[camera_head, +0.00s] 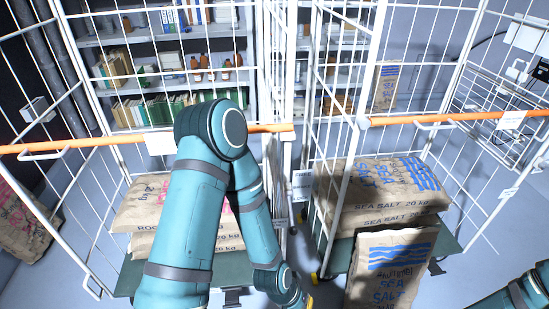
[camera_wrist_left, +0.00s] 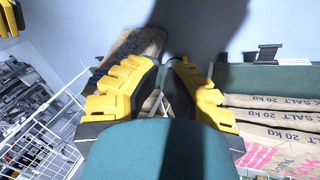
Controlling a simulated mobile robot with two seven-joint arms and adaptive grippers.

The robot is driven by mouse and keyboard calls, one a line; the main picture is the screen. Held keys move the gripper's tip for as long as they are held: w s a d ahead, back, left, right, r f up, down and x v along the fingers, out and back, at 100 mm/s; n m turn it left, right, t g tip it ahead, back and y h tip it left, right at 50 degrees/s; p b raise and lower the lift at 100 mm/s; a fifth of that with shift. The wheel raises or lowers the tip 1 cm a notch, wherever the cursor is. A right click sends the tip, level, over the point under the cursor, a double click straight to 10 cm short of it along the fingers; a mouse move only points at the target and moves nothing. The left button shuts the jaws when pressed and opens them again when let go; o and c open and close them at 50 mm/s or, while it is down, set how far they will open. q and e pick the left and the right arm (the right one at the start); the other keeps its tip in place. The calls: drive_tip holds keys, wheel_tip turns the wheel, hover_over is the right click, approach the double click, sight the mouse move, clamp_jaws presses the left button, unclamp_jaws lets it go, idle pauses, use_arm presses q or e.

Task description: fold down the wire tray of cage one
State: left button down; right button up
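Two white wire cages stand side by side: a left cage (camera_head: 88,112) and a right cage (camera_head: 335,115). I cannot read which is cage one. A wire tray (camera_head: 492,97) shows at the right cage's right side, beside its wire wall. In the left wrist view, the yellow fingers of my left gripper (camera_wrist_left: 170,75) stand a little apart with nothing seen held. Part of my right arm shows at the bottom right; its gripper is out of view.
Rock salt sacks (camera_head: 150,190) lie in the left cage and sea salt sacks (camera_head: 380,190) in the right. Another sea salt sack (camera_head: 390,270) stands in front. Orange bars (camera_head: 455,119) cross both cages. Shelves (camera_head: 180,90) with books and bottles stand behind.

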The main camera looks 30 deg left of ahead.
idle(0.3)
use_arm(q)
drive_tip(key=c, duration=1.5)
unclamp_jaws()
drive_tip(key=shift+c, duration=0.2)
drive_tip(key=shift+o, duration=1.2)
drive_tip(key=shift+w+a, duration=0.1)
drive_tip(key=shift+w, duration=0.15)
drive_tip(key=m+t+p, duration=0.3)
drive_tip(key=t, duration=1)
approach(275, 162)
wheel_tip(275, 162, down, 4)
drive_tip(key=s+d, duration=0.1)
drive_tip(key=d, duration=0.1)
drive_tip(key=s+a+r+m+t+h+p, duration=0.1)
drive_tip(key=s+a+r+m+t+h, duration=0.15)
drive_tip(key=a+r, duration=0.3)
drive_tip(key=shift+m+g, duration=0.25)
drive_tip(key=shift+g, duration=0.1)
drive_tip(key=x, duration=1.4)
drive_tip(key=shift+w+d+r+p, duration=0.2)
drive_tip(key=shift+d+r+p, duration=0.05)
drive_tip(key=shift+d+p, duration=0.15)
